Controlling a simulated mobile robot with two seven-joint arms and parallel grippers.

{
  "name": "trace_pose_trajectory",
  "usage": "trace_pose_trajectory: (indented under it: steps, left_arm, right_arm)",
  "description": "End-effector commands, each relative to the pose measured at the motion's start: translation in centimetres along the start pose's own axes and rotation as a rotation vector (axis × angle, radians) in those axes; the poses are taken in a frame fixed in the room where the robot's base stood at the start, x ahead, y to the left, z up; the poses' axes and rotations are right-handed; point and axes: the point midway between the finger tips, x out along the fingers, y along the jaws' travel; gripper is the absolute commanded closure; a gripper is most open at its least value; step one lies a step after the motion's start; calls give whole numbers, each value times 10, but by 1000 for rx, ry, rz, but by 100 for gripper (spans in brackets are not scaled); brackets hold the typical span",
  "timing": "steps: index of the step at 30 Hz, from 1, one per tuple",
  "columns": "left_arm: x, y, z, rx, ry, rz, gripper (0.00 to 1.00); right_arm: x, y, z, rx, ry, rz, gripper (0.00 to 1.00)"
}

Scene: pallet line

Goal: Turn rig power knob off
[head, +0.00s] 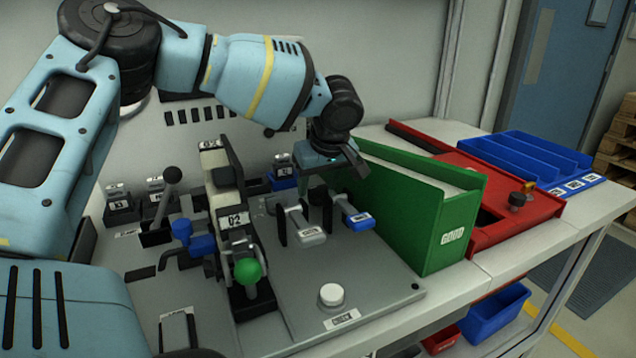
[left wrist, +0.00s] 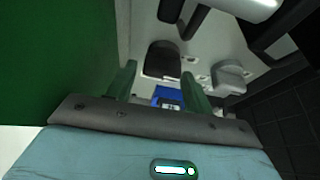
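My left gripper (head: 322,180) is low over the rig, just left of the green bin, and its fingertips are partly hidden in the head view. In the left wrist view its two green fingers (left wrist: 160,85) stand apart. A blue part with a label (left wrist: 168,98) shows between them, and a dark rounded part (left wrist: 162,60) shows beyond it. I cannot tell whether either is the rig power knob, or whether the fingers touch anything. No knob in the head view is readable as the power knob. My right gripper is not in view.
The green bin (head: 440,238) stands close on the right. Red (head: 520,228) and blue (head: 545,150) trays lie beyond it. Two clamps (head: 305,232), a green ball lever (head: 248,270) and a white button (head: 331,295) are on the rig. A wall is behind.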

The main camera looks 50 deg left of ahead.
Motion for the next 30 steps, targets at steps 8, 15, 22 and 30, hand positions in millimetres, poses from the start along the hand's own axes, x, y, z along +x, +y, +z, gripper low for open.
trace_pose_trajectory:
  steps: [8, 15, 22, 30]
  left_arm:
    - [1, 0, 1, 2, -1, -2, 38]
    - [-14, 0, 0, 3, 1, 0, 38]
    - [-51, 0, 0, 3, 1, 2, 38]
    - [-76, 0, 0, 2, 0, -1, 38]
  right_arm:
    - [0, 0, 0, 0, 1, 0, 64]
    - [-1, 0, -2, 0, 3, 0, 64]
    - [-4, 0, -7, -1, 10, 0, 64]
    - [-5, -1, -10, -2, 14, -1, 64]
